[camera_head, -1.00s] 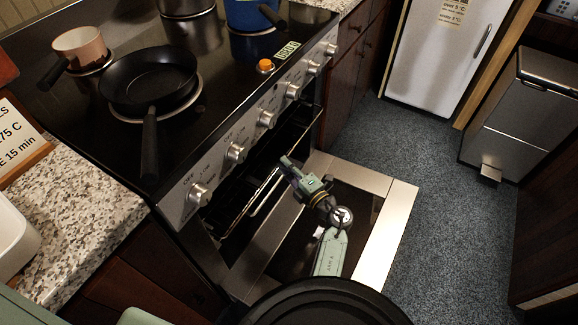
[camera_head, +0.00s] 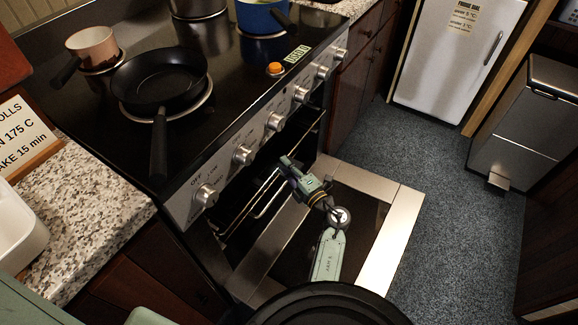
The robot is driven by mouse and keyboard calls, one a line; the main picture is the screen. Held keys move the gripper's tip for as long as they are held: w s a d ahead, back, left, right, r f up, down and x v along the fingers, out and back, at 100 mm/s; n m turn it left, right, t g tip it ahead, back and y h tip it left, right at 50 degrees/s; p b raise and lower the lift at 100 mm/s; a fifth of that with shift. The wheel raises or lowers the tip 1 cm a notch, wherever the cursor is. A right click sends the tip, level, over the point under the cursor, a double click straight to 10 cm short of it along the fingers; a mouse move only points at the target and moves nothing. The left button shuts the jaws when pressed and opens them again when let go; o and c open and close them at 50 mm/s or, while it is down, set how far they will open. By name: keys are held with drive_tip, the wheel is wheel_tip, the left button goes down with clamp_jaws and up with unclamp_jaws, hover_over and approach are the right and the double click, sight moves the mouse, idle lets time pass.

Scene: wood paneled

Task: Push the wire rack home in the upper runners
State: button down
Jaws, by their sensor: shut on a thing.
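The wire rack (camera_head: 264,201) shows as thin metal bars in the dark opening of the oven, below the row of knobs. My gripper (camera_head: 287,162) is at the oven opening, at the rack's front edge, and is shut on the rack. The fingertips are small and dark, so the exact grip on the wire is hard to see. The oven door (camera_head: 386,238) is folded down flat under my arm. The runners and the back of the rack are hidden in the dark and behind the oven front.
A black frying pan (camera_head: 160,79), a pink saucepan (camera_head: 91,47) and a blue pot (camera_head: 262,16) stand on the hob (camera_head: 225,72). A granite counter (camera_head: 85,215) is at left. A steel bin (camera_head: 524,120) stands at right. The blue floor (camera_head: 440,195) between is clear.

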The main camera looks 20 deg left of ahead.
sight(261, 152)
drive_tip(key=shift+w+a+r, duration=0.1)
drive_tip(key=shift+w+a, duration=0.2)
drive_tip(key=shift+a, duration=1.3)
drive_tip(key=shift+w+a+f, duration=0.1)
drive_tip(key=shift+w+a, duration=0.25)
drive_tip(key=shift+a, duration=1.3)
drive_tip(key=shift+w+a+r, duration=0.1)
drive_tip(key=shift+w+a, duration=0.2)
drive_tip(key=shift+a, duration=1.3)
drive_tip(key=c, duration=1.5)
unclamp_jaws()
drive_tip(key=shift+c, duration=0.2)
drive_tip(key=v, duration=1.2)
drive_tip(key=shift+d, duration=0.1)
